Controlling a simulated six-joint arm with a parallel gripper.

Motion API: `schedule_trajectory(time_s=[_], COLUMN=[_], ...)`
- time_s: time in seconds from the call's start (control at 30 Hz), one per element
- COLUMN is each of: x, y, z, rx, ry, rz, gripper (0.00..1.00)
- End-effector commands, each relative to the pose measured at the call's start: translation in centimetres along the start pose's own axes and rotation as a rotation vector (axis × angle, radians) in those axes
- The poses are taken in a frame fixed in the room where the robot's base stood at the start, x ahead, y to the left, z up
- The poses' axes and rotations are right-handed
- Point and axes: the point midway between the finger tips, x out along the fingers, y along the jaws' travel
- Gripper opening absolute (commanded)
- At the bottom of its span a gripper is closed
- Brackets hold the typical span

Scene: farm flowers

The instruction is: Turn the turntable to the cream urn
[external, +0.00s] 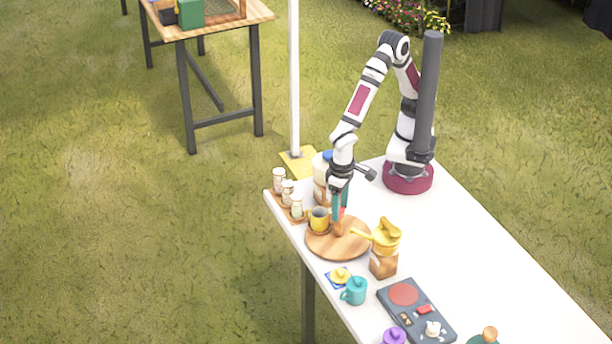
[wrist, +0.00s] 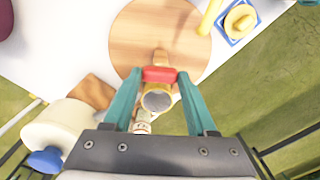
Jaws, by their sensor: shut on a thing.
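The turntable is a round wooden disc (external: 350,249) near the table's left edge; it also shows in the wrist view (wrist: 135,35). A wooden peg with a red grip (wrist: 160,74) stands at its rim. My gripper (external: 338,216) reaches down over the disc, its teal fingers (wrist: 160,78) closed on the red grip from both sides. A yellow mug with a grey inside (external: 319,220) is beside the peg, at the disc's left edge. A cream vessel with a blue lid (external: 321,178), likely the cream urn, stands behind the disc; it is at lower left in the wrist view (wrist: 62,125).
Several small jars (external: 288,192) stand in a wooden rack left of the turntable. A yellow watering can (external: 386,236) on a wooden block stands close on its right. A teal mug (external: 354,291) and a dark panel (external: 418,312) are nearer the front.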

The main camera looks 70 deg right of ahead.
Motion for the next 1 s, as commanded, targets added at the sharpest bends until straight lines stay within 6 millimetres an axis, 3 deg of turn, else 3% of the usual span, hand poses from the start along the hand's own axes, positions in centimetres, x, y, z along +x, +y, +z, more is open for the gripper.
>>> schedule_trajectory(time_s=[1.0], x=[-0.07], y=[-0.01], z=[-0.02], rx=[0.497], ry=[0.0], rz=[-0.001], gripper=[0.0])
